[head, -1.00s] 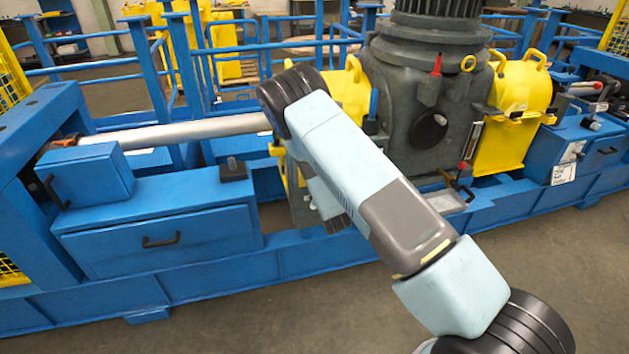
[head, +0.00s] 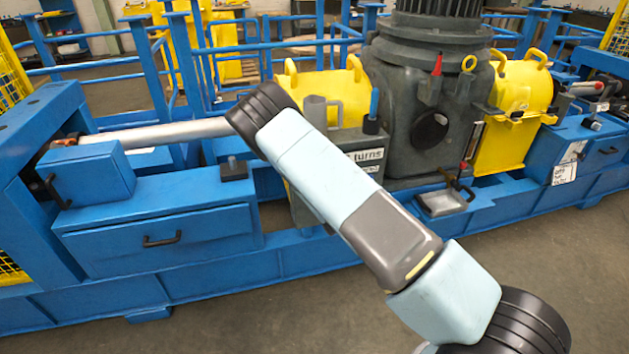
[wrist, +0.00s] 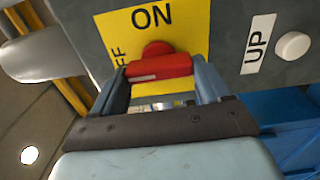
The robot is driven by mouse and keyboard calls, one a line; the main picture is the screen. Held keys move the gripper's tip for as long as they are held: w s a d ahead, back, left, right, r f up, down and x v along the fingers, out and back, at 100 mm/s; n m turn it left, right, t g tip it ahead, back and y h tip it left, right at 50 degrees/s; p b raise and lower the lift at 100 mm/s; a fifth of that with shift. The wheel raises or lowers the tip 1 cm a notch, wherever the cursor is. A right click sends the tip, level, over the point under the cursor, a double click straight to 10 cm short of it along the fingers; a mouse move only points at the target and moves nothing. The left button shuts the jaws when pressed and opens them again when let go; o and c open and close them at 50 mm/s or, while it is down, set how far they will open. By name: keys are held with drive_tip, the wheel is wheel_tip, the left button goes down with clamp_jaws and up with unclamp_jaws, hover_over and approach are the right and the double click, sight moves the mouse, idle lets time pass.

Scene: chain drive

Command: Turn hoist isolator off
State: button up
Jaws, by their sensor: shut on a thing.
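The hoist isolator is a red handle (wrist: 160,68) with a round red hub on a yellow plate (wrist: 190,25) in the wrist view. The plate reads ON above the handle, with a partly hidden OFF at its left. My gripper (wrist: 160,72) has a finger on each side of the red bar and is shut on it. The bar lies nearly level in this picture. I cannot tell which label it points at. In the head view my arm hides the gripper and the isolator.
A white UP button (wrist: 293,46) sits right of the plate on the grey panel. In the head view, a grey box labelled "turns" (head: 367,155) stands beside the large dark gear housing (head: 420,120). Blue drawers (head: 160,235) and a silver shaft (head: 165,132) are at left. Bare floor lies in front.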

drive_tip(key=shift+s+a+f, duration=0.15)
drive_tip(key=shift+f, duration=0.15)
drive_tip(key=o, duration=0.8)
drive_tip(key=shift+c, duration=0.2)
drive_tip(key=shift+o, duration=1.3)
drive_tip(key=shift+r, duration=0.1)
drive_tip(key=v, duration=1.3)
drive_tip(key=shift+s+d, duration=0.2)
drive_tip(key=shift+s, duration=0.05)
